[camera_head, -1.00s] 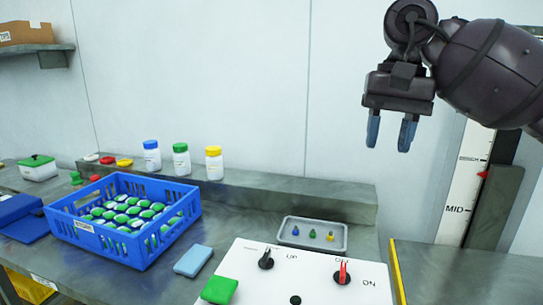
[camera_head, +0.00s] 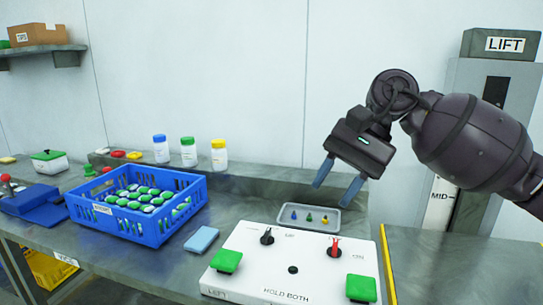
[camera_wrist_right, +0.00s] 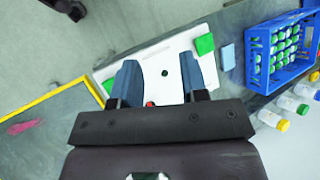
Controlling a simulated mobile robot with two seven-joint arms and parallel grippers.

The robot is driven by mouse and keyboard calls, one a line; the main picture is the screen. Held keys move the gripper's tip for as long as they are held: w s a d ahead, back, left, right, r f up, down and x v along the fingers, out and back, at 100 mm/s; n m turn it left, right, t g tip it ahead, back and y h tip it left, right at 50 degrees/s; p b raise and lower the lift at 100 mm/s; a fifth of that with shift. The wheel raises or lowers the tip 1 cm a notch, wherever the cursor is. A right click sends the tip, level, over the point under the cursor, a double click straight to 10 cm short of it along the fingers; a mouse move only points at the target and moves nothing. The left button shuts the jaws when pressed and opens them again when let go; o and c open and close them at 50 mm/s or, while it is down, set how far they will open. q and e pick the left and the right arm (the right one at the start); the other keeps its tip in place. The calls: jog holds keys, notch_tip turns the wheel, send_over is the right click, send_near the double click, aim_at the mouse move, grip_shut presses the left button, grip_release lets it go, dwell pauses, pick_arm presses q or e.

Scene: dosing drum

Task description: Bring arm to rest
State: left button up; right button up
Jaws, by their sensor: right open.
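My right gripper (camera_head: 338,185) is open and empty, held in the air with its two blue-grey fingers pointing down, in front of the wall at the right. In the right wrist view the open fingers (camera_wrist_right: 160,85) show apart with nothing between them, above the white control panel (camera_wrist_right: 150,65). The white control panel (camera_head: 285,255) lies on the bench below, with a black knob (camera_head: 267,237), a red switch (camera_head: 334,247) and green buttons (camera_head: 226,261) (camera_head: 361,288). My left gripper is not in view.
A blue crate (camera_head: 158,228) of green-capped bottles stands on the bench, with a light blue block (camera_head: 201,240) beside it. White bottles (camera_head: 188,152) stand on the back ledge. A LIFT column (camera_head: 502,75) stands at the right.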

jog(key=s+a+f+m+t+y, duration=0.3)
jog(key=a+m+y, duration=0.4)
jog(key=m+y, duration=0.75)
jog(key=w+d+f+m+t+h, duration=0.1)
jog(key=d+f+m+t+h, duration=0.5)
jog(key=m, duration=0.5)
jog(key=w+d+f+m+t+h, duration=0.1)
jog(key=d+f+m+t+h, duration=0.2)
jog(key=m+t, duration=0.6)
jog(key=w+d+f+m+t+h, duration=0.1)
jog(key=d+f+m+t+h, duration=0.35)
jog(key=m, duration=0.85)
jog(key=s+d+f+m+g+h, duration=0.3)
jog(key=s+d+f+m+h, duration=0.1)
jog(key=f+m, duration=0.25)
jog(key=s+d+f+m+g+h, duration=0.3)
jog(key=s+d+f+m+h, duration=0.15)
jog(key=f, duration=0.25)
jog(key=s+d+f+m+g, duration=0.1)
jog(key=s+f+m+g, duration=0.35)
jog(key=s, duration=0.75)
jog(key=s+d+f+m+g, duration=0.2)
jog(key=s+f+m+g, duration=0.3)
jog(key=s, duration=0.6)
jog(key=w+f+n+t+y, duration=0.1)
jog(key=w+f+t, duration=0.6)
jog(key=w+f, duration=0.2)
jog(key=shift+a+n, duration=0.3)
